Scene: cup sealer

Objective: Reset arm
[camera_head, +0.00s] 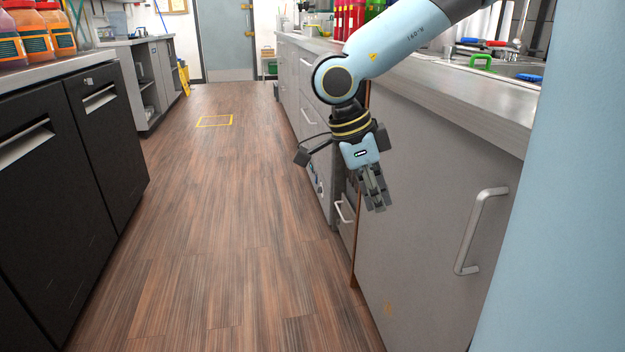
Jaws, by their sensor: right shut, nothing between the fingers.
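My right arm comes in from the upper right, over the right-hand counter. My right gripper (376,200) hangs below its wrist, pointing down in front of the grey cabinet fronts. Its fingers are shut together with nothing between them. It is in the air above the floor, below the level of the countertop. My left gripper is not in the picture.
The right counter (470,92) holds red and green bottles (352,15) and a sink area with a green item (480,61). A cabinet handle (480,230) sticks out at right. Dark cabinets (60,190) stand at left. The wooden floor (215,200) between is clear up to a door (225,45).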

